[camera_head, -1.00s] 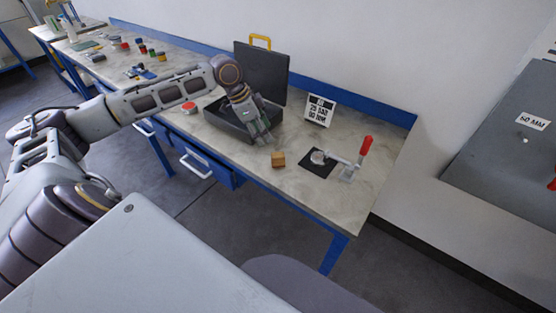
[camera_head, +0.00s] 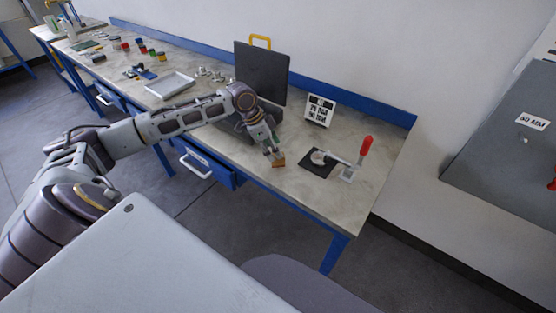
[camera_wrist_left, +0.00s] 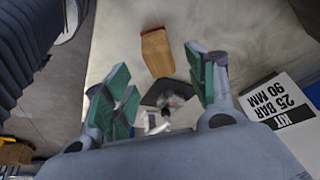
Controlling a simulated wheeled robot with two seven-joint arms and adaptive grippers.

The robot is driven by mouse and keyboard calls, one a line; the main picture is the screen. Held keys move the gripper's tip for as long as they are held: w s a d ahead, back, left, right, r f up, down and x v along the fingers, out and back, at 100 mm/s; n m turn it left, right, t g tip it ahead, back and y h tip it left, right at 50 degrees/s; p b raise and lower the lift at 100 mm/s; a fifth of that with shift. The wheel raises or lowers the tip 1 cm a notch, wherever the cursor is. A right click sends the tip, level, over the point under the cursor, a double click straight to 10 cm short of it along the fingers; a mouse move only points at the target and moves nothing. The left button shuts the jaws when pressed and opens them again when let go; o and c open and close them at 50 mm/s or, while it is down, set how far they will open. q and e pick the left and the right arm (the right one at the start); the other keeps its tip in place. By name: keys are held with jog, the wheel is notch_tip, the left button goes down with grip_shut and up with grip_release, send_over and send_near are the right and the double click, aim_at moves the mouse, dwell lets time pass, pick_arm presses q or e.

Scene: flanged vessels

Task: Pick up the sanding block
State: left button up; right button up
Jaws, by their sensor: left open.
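The sanding block (camera_head: 278,163) is a small tan wooden block on the workbench, in front of the open case. In the left wrist view the sanding block (camera_wrist_left: 157,52) shows beyond the fingertips, with a reddish far edge, lying between the lines of the two fingers. My left gripper (camera_head: 272,152) is just above and beside the block in the head view. In the left wrist view my left gripper (camera_wrist_left: 158,85) is open, with green finger pads apart and nothing between them. I cannot tell whether a finger touches the block. My right gripper is not in view.
The open case (camera_head: 262,72) stands behind my left arm. A grey tray (camera_head: 170,87) lies farther left. The bench front edge is close.

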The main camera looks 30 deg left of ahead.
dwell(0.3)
pick_arm(q)
jog(key=shift+x, duration=2.65)
jog(key=c, duration=1.2)
jog(key=shift+a+r, duration=0.1)
jog(key=shift+r, duration=0.1)
notch_tip(320, 180, up, 10)
jog(key=shift+f, duration=0.15)
